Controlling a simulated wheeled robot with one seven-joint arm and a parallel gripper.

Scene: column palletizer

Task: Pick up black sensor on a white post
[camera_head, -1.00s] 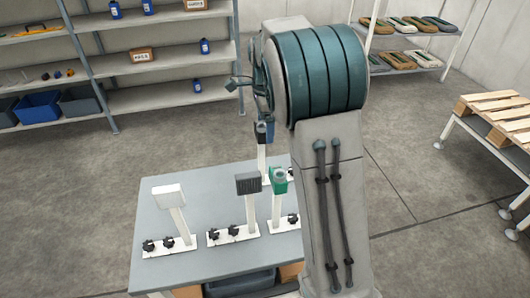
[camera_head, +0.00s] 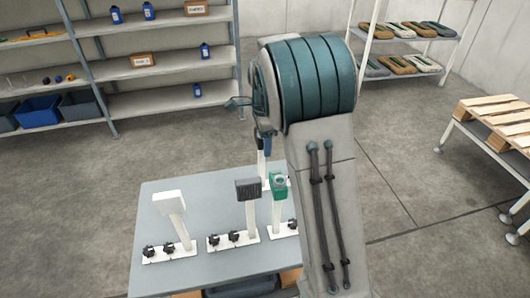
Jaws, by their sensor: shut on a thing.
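The black sensor (camera_head: 248,189) sits on top of its white post (camera_head: 250,218), slightly tilted, in the middle of the grey table. A white sensor (camera_head: 168,202) on a post stands left of the black one, and a green sensor (camera_head: 278,183) just right.
The grey table (camera_head: 205,187) has bare room at its back left. Black knobs (camera_head: 222,238) sit on the post bases. Shelves (camera_head: 160,100) stand behind left, a rack of bags (camera_head: 405,66) behind right, and pallets (camera_head: 495,112) on a stand at right.

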